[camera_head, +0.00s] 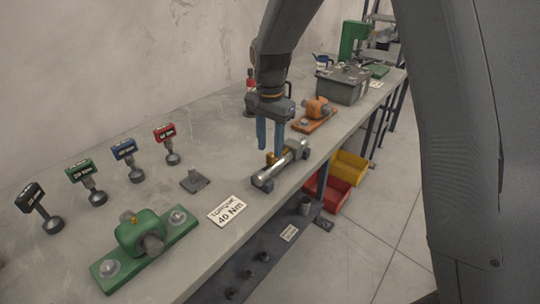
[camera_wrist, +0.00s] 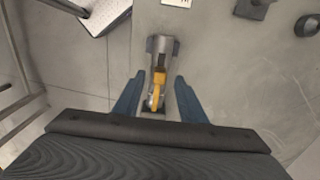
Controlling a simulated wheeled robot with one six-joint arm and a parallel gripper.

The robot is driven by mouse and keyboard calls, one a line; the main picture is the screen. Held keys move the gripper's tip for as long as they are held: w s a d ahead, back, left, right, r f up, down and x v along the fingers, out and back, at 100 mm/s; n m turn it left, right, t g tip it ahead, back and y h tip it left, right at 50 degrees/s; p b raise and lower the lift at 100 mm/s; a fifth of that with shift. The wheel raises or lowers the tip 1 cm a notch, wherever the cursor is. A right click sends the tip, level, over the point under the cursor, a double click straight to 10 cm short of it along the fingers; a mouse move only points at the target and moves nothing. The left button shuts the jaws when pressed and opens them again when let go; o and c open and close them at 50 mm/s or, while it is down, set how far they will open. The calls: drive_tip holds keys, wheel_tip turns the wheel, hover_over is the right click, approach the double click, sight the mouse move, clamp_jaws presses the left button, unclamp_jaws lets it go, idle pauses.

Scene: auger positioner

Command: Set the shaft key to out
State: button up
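A silver shaft (camera_head: 282,165) lies across dark supports near the front edge of the workbench. A yellow shaft key (camera_head: 271,158) shows beside it, partly hidden by a finger. My gripper (camera_head: 270,146) points down at the shaft with its two blue fingers apart. In the wrist view, the yellow key (camera_wrist: 157,90) lies between the spread fingers of my gripper (camera_wrist: 157,96), with a visible gap on each side. The grey shaft end (camera_wrist: 162,45) shows beyond it. I cannot tell how far the key sits out of the shaft.
A "TORQUE 40 Nm" card (camera_head: 227,210) lies left of the shaft. A green unit (camera_head: 143,240) stands at front left and an orange one (camera_head: 316,109) behind. Several coloured-head tools (camera_head: 124,150) stand along the left. Red (camera_head: 330,190) and yellow (camera_head: 349,166) bins are below the bench edge.

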sight(270, 155)
drive_tip(key=shift+r+b, duration=0.4)
drive_tip(key=shift+r, duration=1.45)
drive_tip(key=shift+s, duration=0.1)
drive_tip(key=s+d+f+n+b, duration=0.1)
drive_tip(key=s+d+f+n, duration=0.2)
drive_tip(key=s+d, duration=0.4)
drive_tip(key=s+d+f+n+t, duration=0.1)
drive_tip(key=s+d+f+n, duration=0.2)
drive_tip(key=s, duration=1)
drive_tip(key=d+n, duration=0.2)
drive_tip(key=d, duration=0.3)
drive_tip(key=shift+f+n+b, duration=0.3)
drive_tip(key=shift+b, duration=0.05)
